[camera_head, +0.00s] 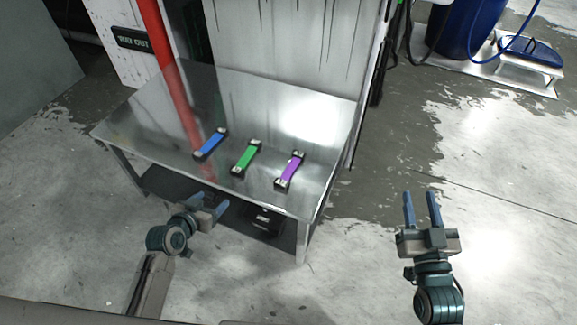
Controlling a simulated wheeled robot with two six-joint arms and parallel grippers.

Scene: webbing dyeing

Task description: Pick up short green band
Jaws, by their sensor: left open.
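The short green band (246,157) lies on the metal table near its front edge, with dark pieces at both ends. It sits between a blue band (212,143) on its left and a purple band (291,169) on its right. My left gripper (211,202) is open and empty, in front of the table edge, below and left of the green band. My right gripper (421,194) is open and empty, off to the right of the table above the floor. Nothing covers the green band.
The shiny metal table (160,112) has bare room behind the bands and a lower shelf with a dark object (262,219). A red pole (157,35) stands at the back left. A blue barrel (465,25) stands at the far right. The floor right of the table is clear.

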